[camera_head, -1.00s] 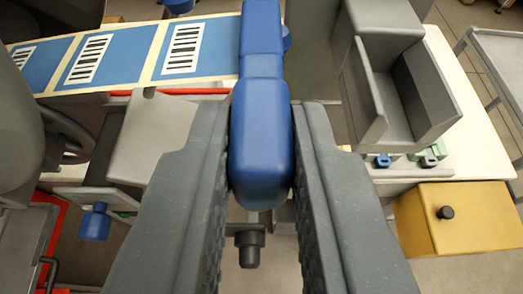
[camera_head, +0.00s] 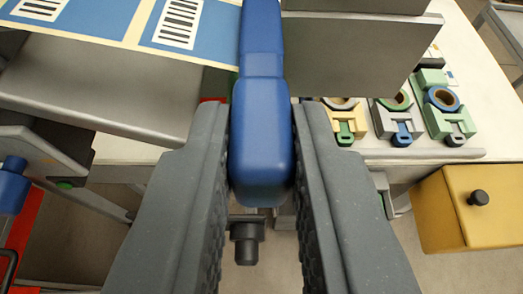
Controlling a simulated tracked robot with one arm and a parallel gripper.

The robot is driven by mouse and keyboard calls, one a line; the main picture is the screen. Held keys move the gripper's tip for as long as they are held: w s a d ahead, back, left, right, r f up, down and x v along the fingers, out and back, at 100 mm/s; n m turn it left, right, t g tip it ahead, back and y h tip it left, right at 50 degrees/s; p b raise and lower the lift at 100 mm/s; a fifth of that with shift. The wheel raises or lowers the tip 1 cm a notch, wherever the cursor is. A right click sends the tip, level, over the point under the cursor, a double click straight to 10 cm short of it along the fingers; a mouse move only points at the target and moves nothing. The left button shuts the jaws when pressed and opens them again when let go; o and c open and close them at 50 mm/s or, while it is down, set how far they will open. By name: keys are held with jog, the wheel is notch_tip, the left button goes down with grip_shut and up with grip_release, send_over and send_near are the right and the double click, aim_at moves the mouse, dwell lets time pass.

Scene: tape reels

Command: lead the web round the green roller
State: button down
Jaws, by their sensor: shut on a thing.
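My gripper (camera_head: 262,155) is shut on a blue handle (camera_head: 262,110). The ribbed jaws press on both sides of its rounded lower end. The web (camera_head: 212,40) is a cream strip with blue labels and black barcodes. It runs from the upper left to the handle's upper part, where its end meets the handle's left side.
A grey panel (camera_head: 360,55) stands close on the right of the handle. Beyond it are small tape dispensers, including a green one (camera_head: 432,106) with a blue-rimmed reel. A yellow box (camera_head: 450,215) with a black knob is lower right. A grey plate (camera_head: 110,90) lies below the web.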

jog(key=shift+d+f+b, duration=1.9)
jog(key=shift+f+b, duration=2.2)
jog(key=shift+f, duration=1.55)
jog(key=a+f+p, duration=0.2)
jog(key=a, duration=0.4)
jog(key=shift+a+f, duration=0.3)
jog(key=shift+f, duration=0.1)
